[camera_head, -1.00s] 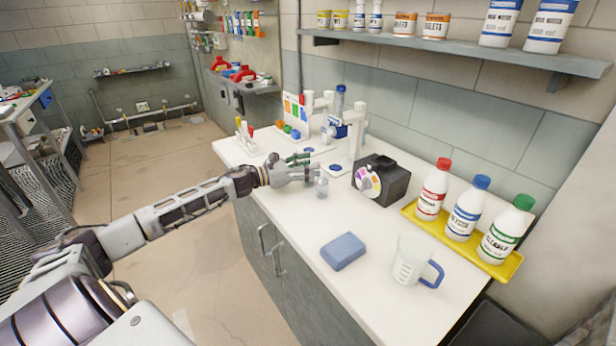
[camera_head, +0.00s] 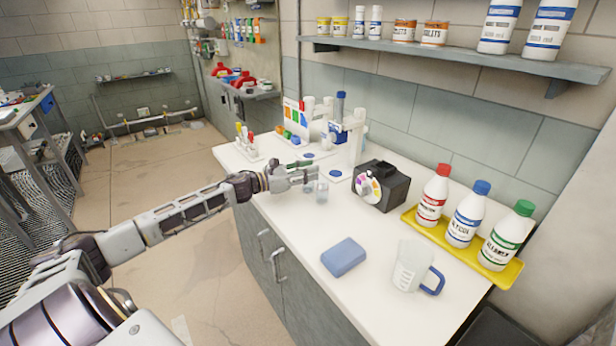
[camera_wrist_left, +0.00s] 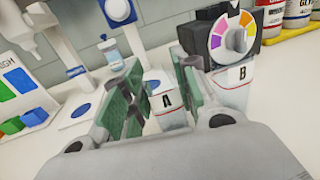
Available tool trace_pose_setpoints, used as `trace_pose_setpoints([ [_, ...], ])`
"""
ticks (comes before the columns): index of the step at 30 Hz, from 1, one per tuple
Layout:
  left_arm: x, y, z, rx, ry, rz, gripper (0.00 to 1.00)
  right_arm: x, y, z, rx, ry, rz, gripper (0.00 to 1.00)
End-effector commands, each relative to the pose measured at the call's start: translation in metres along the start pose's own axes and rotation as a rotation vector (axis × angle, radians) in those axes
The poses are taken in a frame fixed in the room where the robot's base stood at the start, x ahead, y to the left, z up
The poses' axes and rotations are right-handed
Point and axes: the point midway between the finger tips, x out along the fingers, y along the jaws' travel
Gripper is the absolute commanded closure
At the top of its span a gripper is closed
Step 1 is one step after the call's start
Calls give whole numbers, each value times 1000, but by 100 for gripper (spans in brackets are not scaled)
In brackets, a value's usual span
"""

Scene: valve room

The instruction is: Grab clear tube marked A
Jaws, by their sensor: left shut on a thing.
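The clear tube marked A (camera_wrist_left: 167,103) is upright between the fingers of my left gripper (camera_wrist_left: 157,78) in the left wrist view. The green finger pads are on both sides of it, and the gripper is shut on it. Its lower end is hidden by the gripper body. I cannot tell whether it is off the counter. In the head view my left gripper (camera_head: 308,174) is over the counter, left of the black device. The similar clear tube marked B (camera_wrist_left: 236,88) stands just right of the fingers. My right gripper is not in view.
The black device with a color wheel (camera_head: 381,186) stands close to the right of the gripper. A blue sponge (camera_head: 343,256), a measuring jug (camera_head: 409,266) and a yellow tray (camera_head: 508,272) with bottles are nearer. White stands and a tube rack (camera_head: 246,150) are behind.

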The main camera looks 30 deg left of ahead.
Motion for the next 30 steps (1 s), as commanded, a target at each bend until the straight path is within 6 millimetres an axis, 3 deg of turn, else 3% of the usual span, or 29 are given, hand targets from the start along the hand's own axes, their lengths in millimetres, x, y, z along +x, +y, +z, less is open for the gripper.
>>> trace_pose_setpoints([
  [8,0,0,18,3,-1,0,94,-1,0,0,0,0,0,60],
  [21,0,0,81,3,-1,-1,94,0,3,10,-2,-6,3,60],
  [30,0,0,100,2,0,0,94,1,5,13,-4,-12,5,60],
])
